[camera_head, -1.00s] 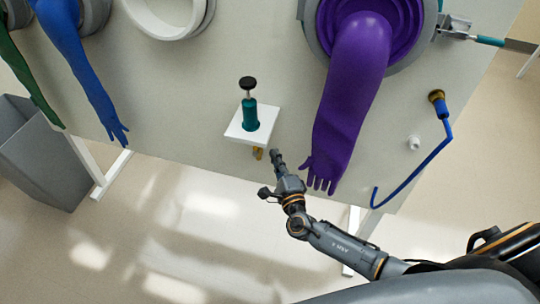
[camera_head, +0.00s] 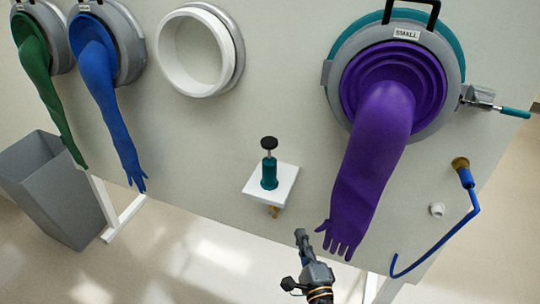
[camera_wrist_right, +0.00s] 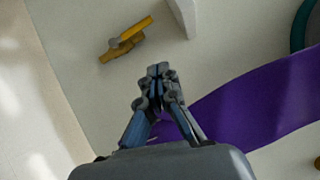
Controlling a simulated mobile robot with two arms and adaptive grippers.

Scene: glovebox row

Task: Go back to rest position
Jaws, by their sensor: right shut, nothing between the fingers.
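My right gripper (camera_head: 301,238) is in the lower middle of the head view, below the small white shelf and to the left of the purple glove's fingers. In the right wrist view its fingers (camera_wrist_right: 158,72) are together with nothing between them. The purple glove (camera_head: 372,165) hangs from the port labelled SMALL; it also shows behind the fingers in the right wrist view (camera_wrist_right: 250,105). I cannot tell whether the gripper touches it. My left gripper is in neither view.
A white shelf (camera_head: 283,182) holds a teal pump bottle (camera_head: 269,173), with a brass valve (camera_head: 275,212) beneath. A blue hose (camera_head: 440,243) hangs at right. An empty white ring (camera_head: 164,60) is between.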

